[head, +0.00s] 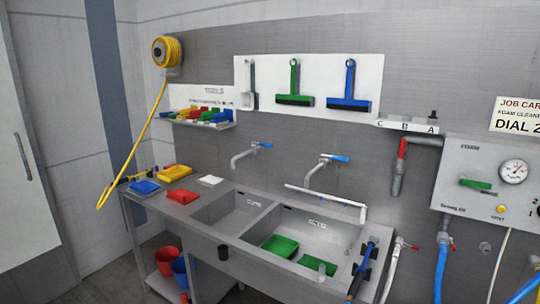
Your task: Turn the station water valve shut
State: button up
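A grey pipe (398,182) comes down the wall and bends toward the left side of the wall panel (457,161). A valve with a red lever (402,149) sits on this pipe; the lever hangs roughly in line with the downward pipe. The panel carries a green lever (478,185), lying nearly level, and a round gauge (514,172). Smaller red-handled taps (411,246) are below. No label that I can read says which one is the station water valve. My gripper is not in view.
A steel double sink (215,235) with green trays (280,246) runs along the wall. A blue-and-black lance (362,268) stands at its right end. Blue hoses (440,270) hang below the panel. A yellow hose reel (167,52) is at left. Some floor shows at lower left.

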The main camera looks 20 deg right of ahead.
aim_at(403, 143)
jog(key=z, duration=1.3)
